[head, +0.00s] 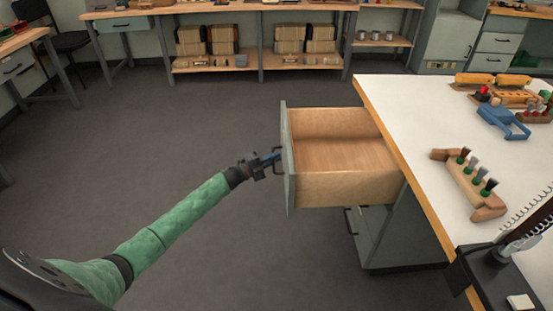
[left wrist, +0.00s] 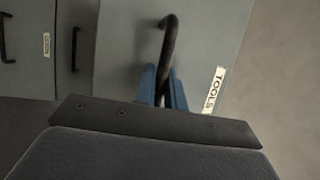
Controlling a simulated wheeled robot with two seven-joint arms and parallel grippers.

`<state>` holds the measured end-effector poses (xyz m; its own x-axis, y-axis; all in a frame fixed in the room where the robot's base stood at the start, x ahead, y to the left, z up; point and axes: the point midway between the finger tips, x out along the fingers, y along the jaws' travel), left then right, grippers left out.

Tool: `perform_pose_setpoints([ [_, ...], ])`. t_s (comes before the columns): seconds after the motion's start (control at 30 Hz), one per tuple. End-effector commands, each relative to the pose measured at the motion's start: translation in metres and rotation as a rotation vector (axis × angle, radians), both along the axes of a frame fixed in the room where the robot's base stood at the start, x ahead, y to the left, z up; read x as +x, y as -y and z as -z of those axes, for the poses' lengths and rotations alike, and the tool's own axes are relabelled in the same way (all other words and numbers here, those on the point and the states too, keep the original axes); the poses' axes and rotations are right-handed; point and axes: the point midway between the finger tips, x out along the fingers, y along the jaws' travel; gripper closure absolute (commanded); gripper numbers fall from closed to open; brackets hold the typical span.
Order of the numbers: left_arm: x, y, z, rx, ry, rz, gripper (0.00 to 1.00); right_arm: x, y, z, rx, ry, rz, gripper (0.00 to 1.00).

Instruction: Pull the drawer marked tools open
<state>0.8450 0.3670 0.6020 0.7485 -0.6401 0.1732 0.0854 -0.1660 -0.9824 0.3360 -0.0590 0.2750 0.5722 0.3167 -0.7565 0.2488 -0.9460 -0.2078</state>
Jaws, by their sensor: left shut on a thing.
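The tools drawer (head: 340,155) stands far out from under the white-topped bench in the head view, its wooden inside bare and empty. Its grey front (head: 288,160) faces left. In the left wrist view the same front (left wrist: 125,60) carries a label reading TOOLS (left wrist: 213,90) and a dark bar handle (left wrist: 168,40). My left gripper (head: 272,159) is at this front, and its blue fingers (left wrist: 163,88) are shut on the handle. My right gripper is not in view.
The white bench top (head: 420,110) holds a wooden block with several brushes (head: 470,180), a blue tool (head: 503,121) and wooden pieces. Below the drawer is a grey cabinet (head: 385,235) with another handle. The floor left of the drawer is clear.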

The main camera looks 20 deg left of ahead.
Motion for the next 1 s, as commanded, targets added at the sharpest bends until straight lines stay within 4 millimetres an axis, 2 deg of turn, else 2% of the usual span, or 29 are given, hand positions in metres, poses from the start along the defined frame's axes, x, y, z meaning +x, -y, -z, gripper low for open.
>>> perform_pose_setpoints([
  [0.13, 0.0, 0.0, 0.002, 0.0, -0.002, -0.001, 1.0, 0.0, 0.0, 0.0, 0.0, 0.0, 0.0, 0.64],
  [0.17, 0.0, 0.0, 0.002, 0.0, -0.002, -0.001, 0.86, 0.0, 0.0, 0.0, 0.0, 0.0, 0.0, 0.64],
  [0.27, 0.0, 0.0, 0.001, 0.0, -0.002, -0.001, 0.67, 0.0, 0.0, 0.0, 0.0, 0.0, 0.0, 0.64],
  [0.67, -0.005, -0.004, 0.003, 0.0, -0.002, -0.001, 0.67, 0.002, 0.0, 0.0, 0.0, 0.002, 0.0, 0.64],
  [1.0, -0.042, -0.035, 0.012, 0.001, -0.003, -0.001, 0.67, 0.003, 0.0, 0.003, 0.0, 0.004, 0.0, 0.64],
])
